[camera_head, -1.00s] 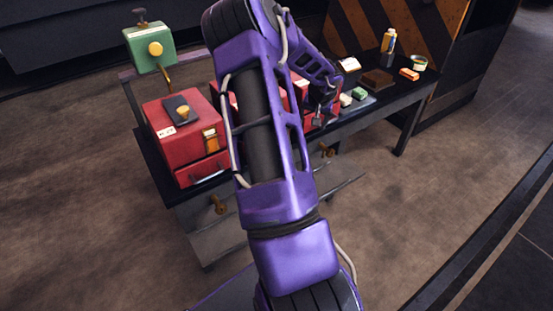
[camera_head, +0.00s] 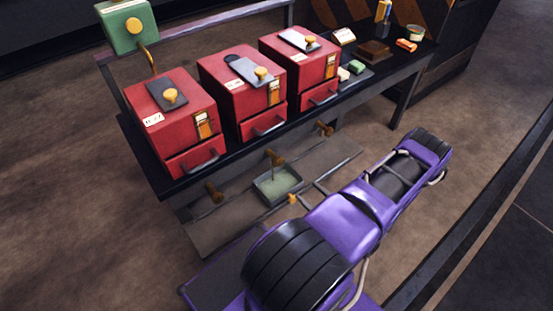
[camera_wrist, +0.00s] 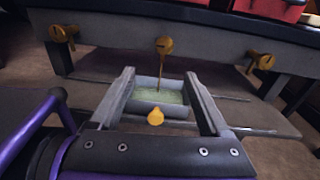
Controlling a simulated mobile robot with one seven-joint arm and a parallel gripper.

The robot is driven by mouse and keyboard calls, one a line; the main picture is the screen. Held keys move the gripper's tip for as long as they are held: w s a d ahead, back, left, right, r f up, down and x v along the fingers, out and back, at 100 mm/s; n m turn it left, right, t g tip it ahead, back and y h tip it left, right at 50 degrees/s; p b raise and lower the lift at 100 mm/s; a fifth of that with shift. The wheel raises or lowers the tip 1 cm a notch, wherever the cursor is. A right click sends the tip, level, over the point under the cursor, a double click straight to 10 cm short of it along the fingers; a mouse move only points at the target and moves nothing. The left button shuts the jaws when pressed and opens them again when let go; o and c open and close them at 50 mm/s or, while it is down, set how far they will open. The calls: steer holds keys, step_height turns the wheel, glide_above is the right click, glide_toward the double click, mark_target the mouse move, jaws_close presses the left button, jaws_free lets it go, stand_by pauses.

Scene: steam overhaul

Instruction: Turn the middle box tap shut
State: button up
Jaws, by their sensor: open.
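The middle box tap (camera_head: 276,157) is a brass fitting on the bench front, below the middle red box (camera_head: 242,93). In the wrist view the middle tap (camera_wrist: 163,45) shows ahead, with a thin brownish line running down from it into a tray (camera_wrist: 185,112) of greenish liquid. I cannot tell whether that line is liquid or part of the tap. My gripper (camera_wrist: 159,75) is open, its fingers either side of the tray in the picture. It is apart from the tap, lower and nearer. The tray (camera_head: 262,196) also shows in the head view, on the lower shelf.
Similar taps sit left (camera_head: 213,192) and right (camera_head: 324,129) of the middle one. Red boxes stand left (camera_head: 172,115) and right (camera_head: 298,62) on the bench. A yellow knob (camera_wrist: 155,117) shows at the tray's near side. The floor (camera_head: 70,215) left is clear.

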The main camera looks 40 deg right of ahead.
mark_target(281, 162)
steer(key=shift+m+h, duration=0.3)
steer(key=shift+m, duration=0.1)
steer(key=w, duration=0.5)
steer(key=w+d, duration=0.1)
steer(key=w, duration=0.5)
steer(key=w+d+b, duration=0.1)
steer(key=w, duration=0.5)
steer(key=shift+w+d+r, duration=0.1)
jaws_close()
